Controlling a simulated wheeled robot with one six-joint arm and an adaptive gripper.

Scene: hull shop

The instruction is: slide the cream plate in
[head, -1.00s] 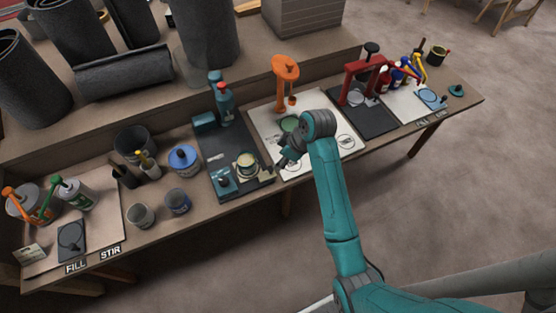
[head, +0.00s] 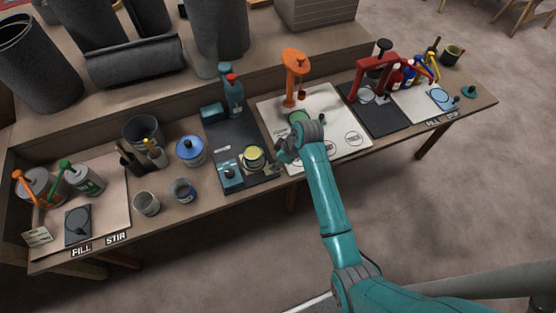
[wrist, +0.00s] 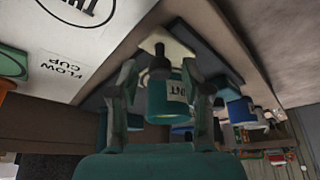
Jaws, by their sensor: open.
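The cream plate (wrist: 168,40) shows in the wrist view beyond my fingers, near the bench's front edge, with a dark knob (wrist: 160,66) at its near end. My gripper (wrist: 167,82) is open, its two fingers either side of the knob in the picture; I cannot tell whether they touch it. A teal paint tin (wrist: 168,98) shows behind, between the fingers. In the head view my gripper (head: 281,153) is low over the bench, right of the open tin with the yellowish top (head: 254,156). The plate is mostly hidden there by my gripper.
A dark mat (head: 218,135) carries a blue press (head: 233,95) and a blue block (head: 231,173). The white flow cup board (head: 335,110) with an orange stand (head: 294,75) lies to the right. Open floor lies in front.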

